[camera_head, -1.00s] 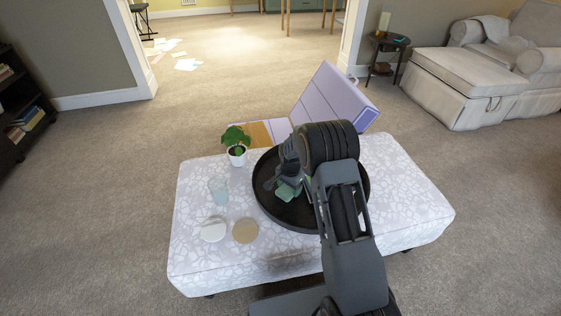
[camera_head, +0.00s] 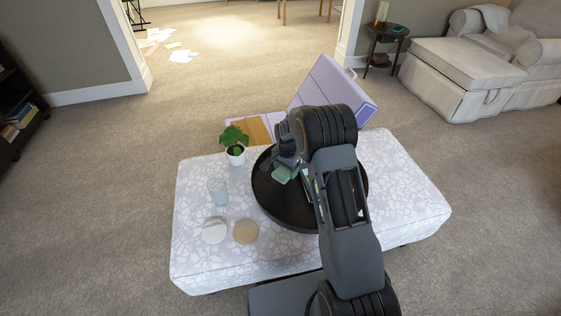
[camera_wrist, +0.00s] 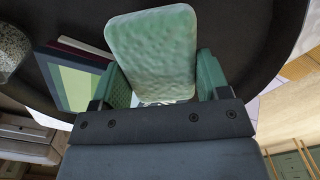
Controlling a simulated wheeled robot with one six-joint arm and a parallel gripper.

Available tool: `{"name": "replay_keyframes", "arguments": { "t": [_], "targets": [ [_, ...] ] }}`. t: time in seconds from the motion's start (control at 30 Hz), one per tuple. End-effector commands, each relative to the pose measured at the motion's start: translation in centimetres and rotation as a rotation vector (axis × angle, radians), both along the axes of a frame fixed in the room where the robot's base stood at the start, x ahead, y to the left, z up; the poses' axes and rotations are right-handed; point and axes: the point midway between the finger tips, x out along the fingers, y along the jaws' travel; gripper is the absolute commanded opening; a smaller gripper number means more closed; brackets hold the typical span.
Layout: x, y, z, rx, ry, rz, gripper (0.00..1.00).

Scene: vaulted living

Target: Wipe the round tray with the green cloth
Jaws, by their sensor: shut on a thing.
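The round tray (camera_head: 285,212) is black with a raised rim and sits on the pale patterned ottoman. The green cloth (camera_head: 284,174) shows over the left back part of the tray. In the wrist view the green cloth (camera_wrist: 152,48) is a pale green, padded-looking piece between the fingers of my gripper (camera_wrist: 160,88). My gripper is shut on it, over the dark tray (camera_wrist: 245,45). In the head view my gripper (camera_head: 287,163) is partly hidden by my wrist. I cannot tell whether the cloth touches the tray surface.
Books (camera_wrist: 75,75) and a grey speckled object (camera_wrist: 12,48) show beside the cloth.

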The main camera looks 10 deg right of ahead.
Motion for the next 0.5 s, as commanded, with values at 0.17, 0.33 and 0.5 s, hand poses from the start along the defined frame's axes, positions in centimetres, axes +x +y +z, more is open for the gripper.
{"name": "replay_keyframes", "arguments": {
  "t": [0.17,0.33,0.5],
  "targets": [
    [0.0,0.0,2.0,0.000,-0.001,-0.001,0.34],
    [0.0,-0.1,2.8,0.000,0.000,-0.001,0.34],
    [0.0,-0.1,2.7,0.000,0.000,-0.001,0.34]
  ]
}}
